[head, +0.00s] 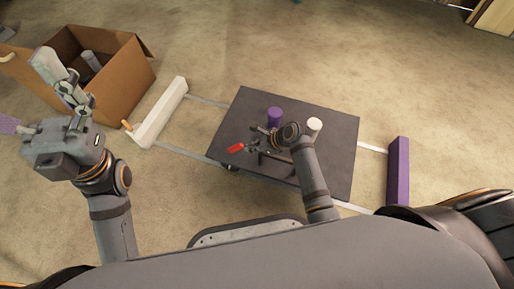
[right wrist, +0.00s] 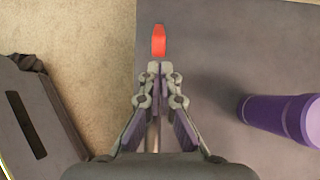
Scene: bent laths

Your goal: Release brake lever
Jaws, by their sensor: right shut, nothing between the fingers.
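A red lever grip (head: 235,148) shows at the left part of a dark board, and in the right wrist view it lies just beyond my fingertips (right wrist: 158,40). A grey metal shaft (right wrist: 152,132) runs below my fingers in line with the grip. My right gripper (head: 254,143) is shut and empty over the board. Its closed tips (right wrist: 160,67) point at the grip; whether they touch it I cannot tell.
The dark board (head: 340,165) carries a purple cylinder (head: 275,114) and a white cylinder (head: 314,125) near my right gripper. A white bar (head: 160,112) and a purple bar (head: 398,170) flank it. An open cardboard box (head: 122,85) stands behind my left arm. Carpet beyond the board is clear.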

